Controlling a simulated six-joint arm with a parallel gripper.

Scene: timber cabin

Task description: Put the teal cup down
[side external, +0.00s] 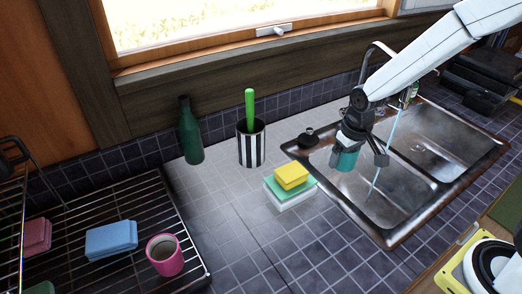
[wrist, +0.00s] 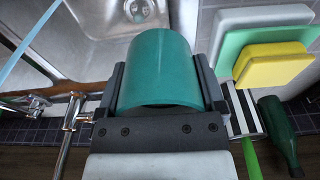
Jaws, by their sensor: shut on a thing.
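The teal cup (side external: 344,161) is held by my gripper (side external: 362,150) above the left basin of the sink in the side view. In the wrist view the teal cup (wrist: 157,70) fills the space between the two dark fingers of my gripper (wrist: 165,85), which are shut on its sides. Its far end points toward the basin and the drain. I cannot tell how high the cup is above the basin floor.
The steel sink (side external: 385,238) has two basins and a tap. Left of it stand stacked sponges (side external: 291,177), a striped holder (side external: 251,146) with a green-handled tool, and a green bottle (side external: 190,135). A wire rack (side external: 120,225) holds a pink mug (side external: 165,256) and sponges. Tiled counter before the sponges is clear.

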